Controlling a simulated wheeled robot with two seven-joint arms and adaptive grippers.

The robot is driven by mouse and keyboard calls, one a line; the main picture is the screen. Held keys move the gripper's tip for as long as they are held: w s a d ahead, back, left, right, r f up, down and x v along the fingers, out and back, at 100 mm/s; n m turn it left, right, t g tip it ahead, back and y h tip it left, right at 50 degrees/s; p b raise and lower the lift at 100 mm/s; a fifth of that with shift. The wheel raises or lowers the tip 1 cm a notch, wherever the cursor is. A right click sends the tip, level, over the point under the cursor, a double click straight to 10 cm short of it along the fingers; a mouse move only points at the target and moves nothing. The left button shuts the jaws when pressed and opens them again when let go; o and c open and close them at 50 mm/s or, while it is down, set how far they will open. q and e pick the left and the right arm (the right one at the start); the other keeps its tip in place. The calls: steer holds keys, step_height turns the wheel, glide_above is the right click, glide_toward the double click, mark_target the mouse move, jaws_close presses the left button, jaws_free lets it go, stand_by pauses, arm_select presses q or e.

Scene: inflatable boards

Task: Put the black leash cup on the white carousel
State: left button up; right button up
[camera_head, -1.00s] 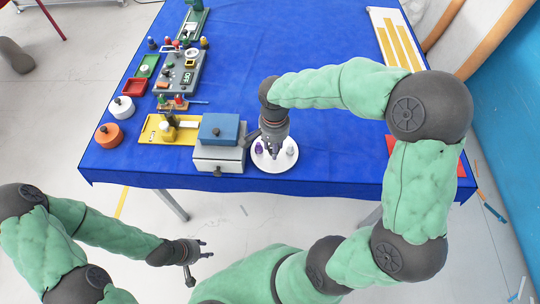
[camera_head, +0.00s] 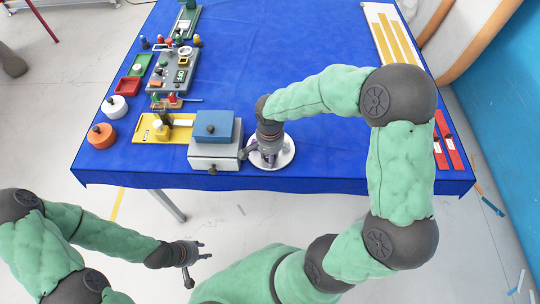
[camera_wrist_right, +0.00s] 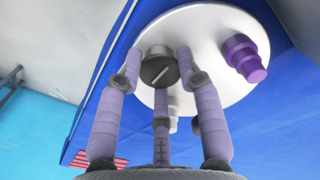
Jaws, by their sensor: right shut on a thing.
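The white carousel (camera_head: 284,162) is a round disc near the front edge of the blue table. It also fills the middle of the right wrist view (camera_wrist_right: 205,100). My right gripper (camera_head: 268,155) is low over it. In the right wrist view its fingers are shut around a dark, round cup (camera_wrist_right: 159,68) with a light stripe on top, apparently the black leash cup. I cannot tell whether the cup touches the disc. A purple stepped piece (camera_wrist_right: 245,58) stands on the carousel beside it. My left gripper (camera_head: 201,251) is open and empty in front of the table.
A grey box with a blue top (camera_head: 214,126) stands close on the carousel's left. A yellow tray (camera_head: 150,128), an orange pot (camera_head: 101,136) and a white pot (camera_head: 115,107) lie farther left. Red strips (camera_head: 447,141) lie at the right edge. The table's middle is clear.

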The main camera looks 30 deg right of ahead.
steer(key=o, duration=0.4)
steer(key=shift+f, duration=0.2)
steer(key=o, duration=0.4)
steer(key=shift+r, duration=0.1)
steer(key=shift+r, duration=0.15)
step_height(320, 180, up, 12)
steer(key=p, duration=0.2)
steer(key=shift+p, duration=0.35)
